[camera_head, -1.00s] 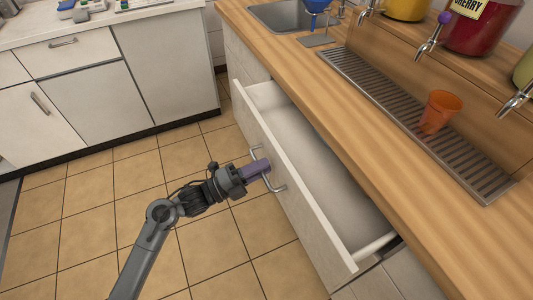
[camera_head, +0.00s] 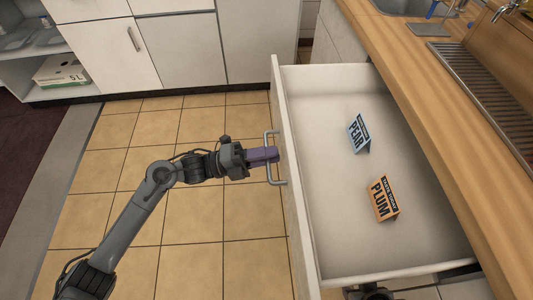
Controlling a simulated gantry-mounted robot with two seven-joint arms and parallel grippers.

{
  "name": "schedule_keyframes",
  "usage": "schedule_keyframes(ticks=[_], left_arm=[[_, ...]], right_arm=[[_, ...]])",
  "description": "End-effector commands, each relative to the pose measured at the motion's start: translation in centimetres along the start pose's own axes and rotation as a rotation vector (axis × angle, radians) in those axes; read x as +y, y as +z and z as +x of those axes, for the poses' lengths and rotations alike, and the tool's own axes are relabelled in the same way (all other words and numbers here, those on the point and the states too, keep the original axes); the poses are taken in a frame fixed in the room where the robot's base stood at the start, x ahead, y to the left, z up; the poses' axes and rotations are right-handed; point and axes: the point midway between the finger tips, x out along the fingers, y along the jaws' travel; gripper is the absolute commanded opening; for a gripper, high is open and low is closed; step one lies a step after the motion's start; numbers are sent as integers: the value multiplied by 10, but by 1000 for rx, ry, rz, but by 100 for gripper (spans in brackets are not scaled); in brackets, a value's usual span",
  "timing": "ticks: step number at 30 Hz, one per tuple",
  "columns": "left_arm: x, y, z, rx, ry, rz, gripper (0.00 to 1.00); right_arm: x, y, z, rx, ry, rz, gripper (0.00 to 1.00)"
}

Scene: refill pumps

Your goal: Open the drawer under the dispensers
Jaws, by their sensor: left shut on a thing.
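The white drawer (camera_head: 335,245) under the wooden counter stands pulled well out, with its inside in view. A blue folded card reading PEAR (camera_head: 359,134) and an orange folded card reading PLUM (camera_head: 382,200) stand on its floor. My left gripper (camera_head: 268,155) is shut on the metal bar handle (camera_head: 271,179) on the drawer front. Its purple fingers hide part of the handle. The dispensers are mostly out of view at the top right. A small dark part shows below the drawer's near side; I cannot tell if it is my right gripper.
The wooden counter (camera_head: 440,95) runs along the right, with a drip grate (camera_head: 490,85) and a sink (camera_head: 405,5). White cabinets (camera_head: 180,55) stand at the back. An open shelf holds a box (camera_head: 62,72) at the left. The tiled floor left of the drawer is clear.

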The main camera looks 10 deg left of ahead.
Motion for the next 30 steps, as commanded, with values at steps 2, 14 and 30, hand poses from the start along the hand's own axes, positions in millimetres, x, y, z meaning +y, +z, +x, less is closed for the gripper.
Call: schedule_keyframes(ticks=[2,14,30], left_arm=[[0,1,0,-1,1,0,0],[0,0,0,-1,1,-1,29],[3,1,-36,-2,4,0,29]], right_arm=[[0,0,0,-1,2,-2,43],[2,1,0,-1,5,-6,43],[0,2,6,0,0,0,43]])
